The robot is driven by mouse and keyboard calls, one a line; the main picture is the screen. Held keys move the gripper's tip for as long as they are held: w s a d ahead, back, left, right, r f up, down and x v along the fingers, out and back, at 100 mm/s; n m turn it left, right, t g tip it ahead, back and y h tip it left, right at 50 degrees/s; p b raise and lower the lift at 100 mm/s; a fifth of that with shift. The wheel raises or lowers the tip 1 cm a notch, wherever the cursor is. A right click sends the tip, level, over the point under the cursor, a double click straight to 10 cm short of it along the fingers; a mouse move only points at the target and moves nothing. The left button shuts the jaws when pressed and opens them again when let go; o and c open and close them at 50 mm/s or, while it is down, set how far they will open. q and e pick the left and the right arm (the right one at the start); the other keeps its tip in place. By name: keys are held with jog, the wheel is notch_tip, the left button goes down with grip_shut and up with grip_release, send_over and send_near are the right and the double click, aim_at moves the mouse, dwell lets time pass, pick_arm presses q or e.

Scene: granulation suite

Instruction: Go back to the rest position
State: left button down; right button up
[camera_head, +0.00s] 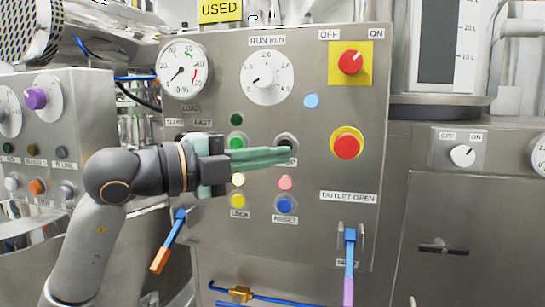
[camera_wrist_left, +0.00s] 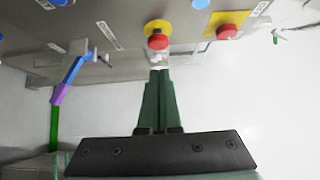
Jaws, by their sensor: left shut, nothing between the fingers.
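My left gripper (camera_head: 289,152) comes in from the left in the head view, with its green fingers shut and empty. The fingertips are in front of the steel control panel (camera_head: 225,90), over a dark button (camera_head: 286,140) that they partly hide. I cannot tell whether they touch it. In the left wrist view the closed fingers (camera_wrist_left: 158,72) point toward the panel, with a red button on a yellow ring (camera_wrist_left: 158,41) just beyond their tips. My right gripper is not in view.
The panel carries a timer dial (camera_head: 267,77), a gauge (camera_head: 184,70), a red OFF/ON knob (camera_head: 350,62) and a red stop-type button (camera_head: 346,147). Levers with blue and orange (camera_head: 168,241) and blue and purple (camera_head: 349,265) handles stick out below. Another panel (camera_head: 60,115) stands at left.

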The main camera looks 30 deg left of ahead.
pick_arm(q)
jog(key=s+d+f+m+g+h, duration=0.3)
jog(key=d+f+g+h, duration=0.3)
jog(key=d+f+h, duration=0.65)
jog(key=s+a+f+n+t+y, duration=0.1)
jog(key=s+f+n+t+y, duration=0.15)
jog(key=f+n+y, duration=1.05)
jog(key=s+f+n+t+y, duration=0.3)
jog(key=f+n, duration=0.6)
jog(key=f, duration=1)
jog(key=s+a+n+g+y+p, duration=0.2)
jog(key=s+g+p, duration=0.4)
jog(key=p, duration=1.6)
jog(key=shift+s+a+r+n+y, duration=0.15)
jog(key=shift+s+r+n+y, duration=0.25)
jog(key=shift+s, duration=0.4)
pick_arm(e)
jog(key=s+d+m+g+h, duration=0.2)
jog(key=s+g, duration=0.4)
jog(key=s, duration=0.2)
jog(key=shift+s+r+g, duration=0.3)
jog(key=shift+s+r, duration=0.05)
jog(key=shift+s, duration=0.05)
